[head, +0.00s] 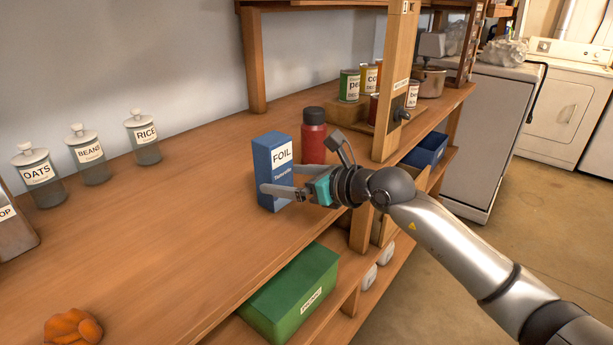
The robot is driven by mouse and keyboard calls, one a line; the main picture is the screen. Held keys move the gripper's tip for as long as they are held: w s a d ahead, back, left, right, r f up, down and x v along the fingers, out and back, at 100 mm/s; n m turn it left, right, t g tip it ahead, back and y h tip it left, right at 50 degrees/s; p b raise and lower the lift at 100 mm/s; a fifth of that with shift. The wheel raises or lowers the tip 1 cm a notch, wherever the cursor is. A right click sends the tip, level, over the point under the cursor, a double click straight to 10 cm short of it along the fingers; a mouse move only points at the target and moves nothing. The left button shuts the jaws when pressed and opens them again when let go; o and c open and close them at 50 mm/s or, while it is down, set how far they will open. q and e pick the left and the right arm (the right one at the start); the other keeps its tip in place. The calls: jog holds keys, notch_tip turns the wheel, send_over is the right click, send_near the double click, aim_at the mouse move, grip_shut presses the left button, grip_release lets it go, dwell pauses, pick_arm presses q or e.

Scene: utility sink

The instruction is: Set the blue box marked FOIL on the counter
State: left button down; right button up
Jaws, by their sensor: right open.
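The blue box marked FOIL (270,163) stands upright on the wooden counter (190,210), its label facing right. My right gripper (270,184) comes in from the right, low at the box's labelled side. Its fingers are open, and one finger reaches across the lower front of the box. The far finger is partly hidden, so I cannot tell whether it touches the box. My left gripper is out of view.
A red bottle (313,142) stands right behind the box, close to my right gripper. Jars marked OATS (40,180), BEANS (90,158) and RICE (144,138) line the wall. A green box (290,292) sits below the counter's front edge. The counter left of the FOIL box is clear.

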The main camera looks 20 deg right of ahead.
jog(key=v, duration=0.4)
jog(key=shift+s+d+r, duration=0.1)
jog(key=shift+s+d, duration=0.15)
jog(key=shift+s, duration=0.05)
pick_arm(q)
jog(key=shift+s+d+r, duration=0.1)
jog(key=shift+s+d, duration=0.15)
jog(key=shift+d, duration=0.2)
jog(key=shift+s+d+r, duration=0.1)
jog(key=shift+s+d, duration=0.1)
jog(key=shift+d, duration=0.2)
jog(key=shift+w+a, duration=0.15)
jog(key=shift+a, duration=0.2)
